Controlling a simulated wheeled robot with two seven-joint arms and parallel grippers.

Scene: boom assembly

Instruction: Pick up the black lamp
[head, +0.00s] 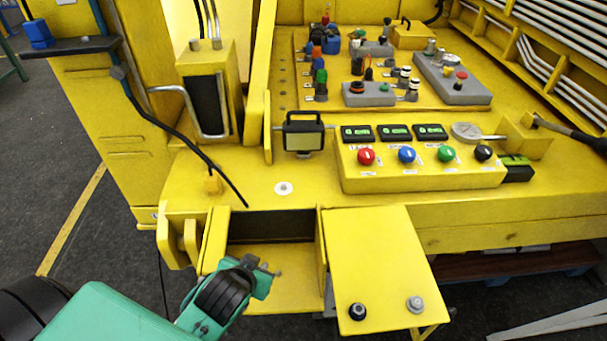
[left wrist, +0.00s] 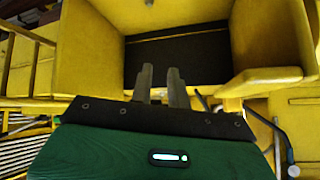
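The black lamp (head: 304,140) stands upright on the yellow deck in the head view. It has a black frame, a top handle and a pale face. It does not show in the left wrist view. My left gripper (head: 264,267) is lower in the head view, in front of and below the lamp and apart from it. Its two grey fingers (left wrist: 161,75) also show in the left wrist view, with a narrow empty gap between them. They point towards a yellow recess with a dark panel (left wrist: 180,50). My right gripper is not in view.
A yellow control box (head: 420,175) with coloured knobs stands right of the lamp. A yellow flap (head: 375,265) juts out right of my left gripper. A black cable (head: 185,135) hangs at the left. Grey switch boxes (head: 455,88) sit behind.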

